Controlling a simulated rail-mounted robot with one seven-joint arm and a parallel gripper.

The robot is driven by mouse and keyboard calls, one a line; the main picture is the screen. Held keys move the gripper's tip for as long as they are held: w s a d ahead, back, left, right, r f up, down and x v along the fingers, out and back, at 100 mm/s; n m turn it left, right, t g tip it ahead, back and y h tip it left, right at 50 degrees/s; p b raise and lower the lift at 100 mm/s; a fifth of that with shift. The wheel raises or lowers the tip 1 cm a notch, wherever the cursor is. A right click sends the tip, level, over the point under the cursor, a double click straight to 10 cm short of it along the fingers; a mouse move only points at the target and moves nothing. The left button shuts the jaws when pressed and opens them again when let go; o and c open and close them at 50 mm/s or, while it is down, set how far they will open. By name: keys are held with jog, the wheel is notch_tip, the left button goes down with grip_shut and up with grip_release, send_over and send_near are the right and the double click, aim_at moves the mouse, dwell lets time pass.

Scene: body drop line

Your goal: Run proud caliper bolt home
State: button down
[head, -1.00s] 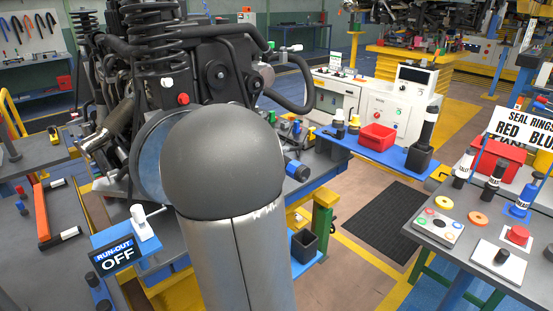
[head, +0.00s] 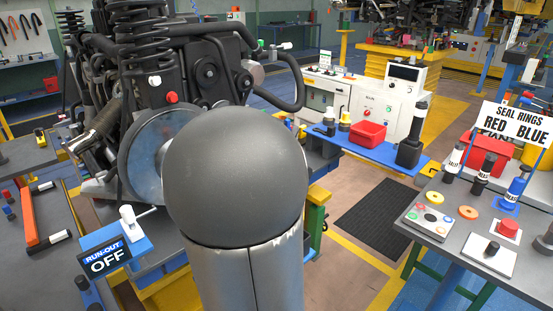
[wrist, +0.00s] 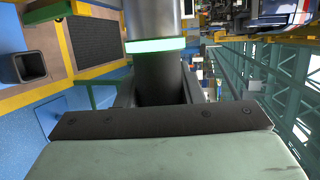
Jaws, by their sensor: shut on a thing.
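My gripper (wrist: 158,88) is shut on a dark cylindrical tool (wrist: 156,72) with a glowing green ring and a grey barrel above it, in the wrist view. The tool's far end runs out of the frame. In the head view my own arm covers the gripper and the tool. The brake disc (head: 143,158) stands upright on the hub at left centre, partly behind my arm. The caliper and its proud bolt cannot be made out; my arm hides the disc's right side.
A run-out sign (head: 106,258) reading OFF stands at lower left. A blue shelf (head: 345,144) bears a red bin (head: 368,133) and a black holder (head: 408,153). A seal-ring table (head: 452,240) is at right. A dark floor mat (head: 380,217) lies in open floor between.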

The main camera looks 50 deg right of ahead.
jog(key=shift+s+a+r+p, duration=0.3)
jog(key=shift+s+r, duration=0.45)
jog(key=shift+s, duration=0.95)
jog(key=shift+s+a+r+p, duration=0.3)
jog(key=shift+s+r, duration=0.45)
jog(key=shift+s, duration=0.95)
jog(key=shift+s+a+r+p, duration=0.3)
jog(key=shift+s+r, duration=0.45)
jog(key=shift+s, duration=1.05)
